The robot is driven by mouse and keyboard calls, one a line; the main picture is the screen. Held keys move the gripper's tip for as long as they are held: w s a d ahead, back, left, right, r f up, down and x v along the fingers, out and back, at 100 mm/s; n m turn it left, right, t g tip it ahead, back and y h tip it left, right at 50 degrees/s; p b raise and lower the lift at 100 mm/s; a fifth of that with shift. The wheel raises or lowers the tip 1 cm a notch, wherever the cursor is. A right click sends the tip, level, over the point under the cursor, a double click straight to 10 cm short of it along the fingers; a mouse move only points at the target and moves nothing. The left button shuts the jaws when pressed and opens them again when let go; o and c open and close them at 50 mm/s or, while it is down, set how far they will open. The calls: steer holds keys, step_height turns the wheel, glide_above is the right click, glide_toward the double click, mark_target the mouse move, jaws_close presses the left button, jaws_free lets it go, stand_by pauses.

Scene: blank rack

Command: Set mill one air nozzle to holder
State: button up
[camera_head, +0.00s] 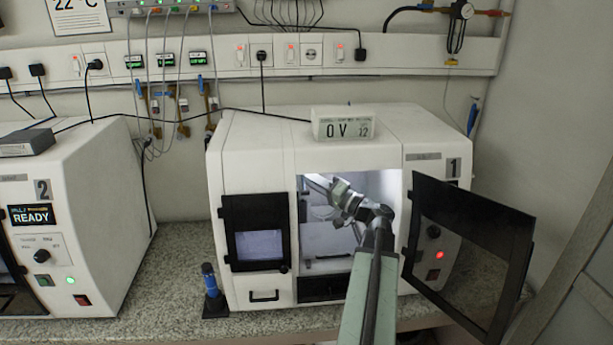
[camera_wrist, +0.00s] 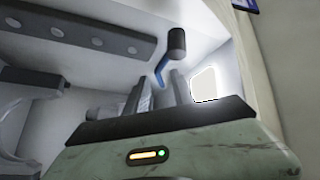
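Mill one (camera_head: 265,150), the white machine marked 1, has its dark door (camera_head: 475,250) swung open to the right. My arm reaches in through the opening, and my gripper (camera_head: 318,186) is inside the lit chamber. In the wrist view, my grey fingers (camera_wrist: 158,92) rise past the dark edge of my gripper body. Just beyond them is a thin bent blue piece, apparently the air nozzle (camera_wrist: 161,73), below a dark cylinder (camera_wrist: 177,44). Blue also shows beside the left finger. Whether the fingers touch the nozzle is unclear. I cannot make out the holder with certainty.
A grey bar with round holes (camera_wrist: 95,40) crosses the chamber's upper left. A bright square window (camera_wrist: 204,84) is at the right. Mill two (camera_head: 75,190), marked READY, stands left. A blue-handled tool (camera_head: 210,280) stands on the bench (camera_head: 180,260) between the mills.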

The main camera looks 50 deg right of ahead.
steer(key=shift+w+a, duration=0.1)
steer(key=shift+w, duration=0.35)
jaws_close()
stand_by(1.1)
